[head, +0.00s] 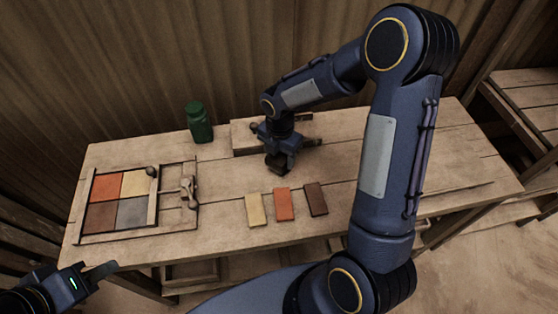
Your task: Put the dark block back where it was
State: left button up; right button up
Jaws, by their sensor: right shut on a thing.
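My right gripper (278,153) is over the back middle of the table, shut on a dark block (277,165). The gripper partly hides this block, and I cannot tell whether it touches the tabletop. Another dark brown block (316,198) lies at the right end of a short row, beside an orange block (284,204) and a yellow block (256,210). The wooden tile press (179,221) stands at the left, with orange, yellow, brown and grey squares in its frame. My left gripper (78,268) is open and empty at the lower left, off the table's front edge.
A green bottle (199,122) stands at the back of the wooden table (225,180). A pale wooden board or tray (243,138) lies behind my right gripper. My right arm hides part of the table's right side. The tabletop between press and row is clear.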

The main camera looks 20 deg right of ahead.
aim_at(279, 162)
jog(key=shift+w+f, duration=0.15)
jog(key=shift+f, duration=1.55)
jog(key=shift+f, duration=0.2)
jog(key=o, duration=1)
jog(key=shift+c, duration=0.2)
jog(key=shift+r, duration=0.15)
